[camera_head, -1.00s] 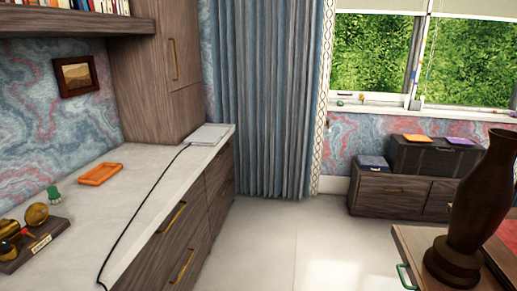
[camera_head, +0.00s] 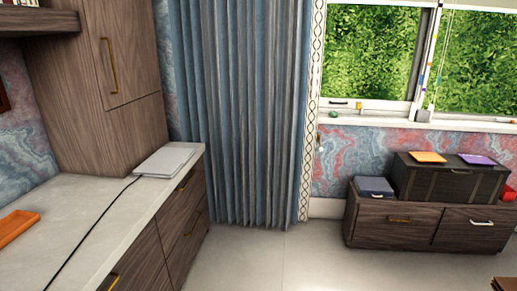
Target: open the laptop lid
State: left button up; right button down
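A closed, flat, light grey laptop (camera_head: 168,160) lies at the far end of the white countertop (camera_head: 75,200), close to the tall wooden cabinet. A black cable (camera_head: 95,229) runs from it along the counter toward the near edge. The laptop's lid is down. Neither of my grippers shows in the head view.
The wooden drawers (camera_head: 180,220) under the counter have brass handles. An orange tray (camera_head: 17,226) lies on the counter at left. A low cabinet (camera_head: 395,222) with boxes stands under the window at right. The floor (camera_head: 290,265) between is clear.

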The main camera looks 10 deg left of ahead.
aim_at(166, 160)
jog(key=i, duration=0.75)
jog(key=i+u, duration=0.15)
jog(key=i, duration=0.6)
jog(key=i+l+u, duration=0.35)
jog(key=i, duration=0.15)
jog(key=i+l+u, duration=0.3)
jog(key=i, duration=0.2)
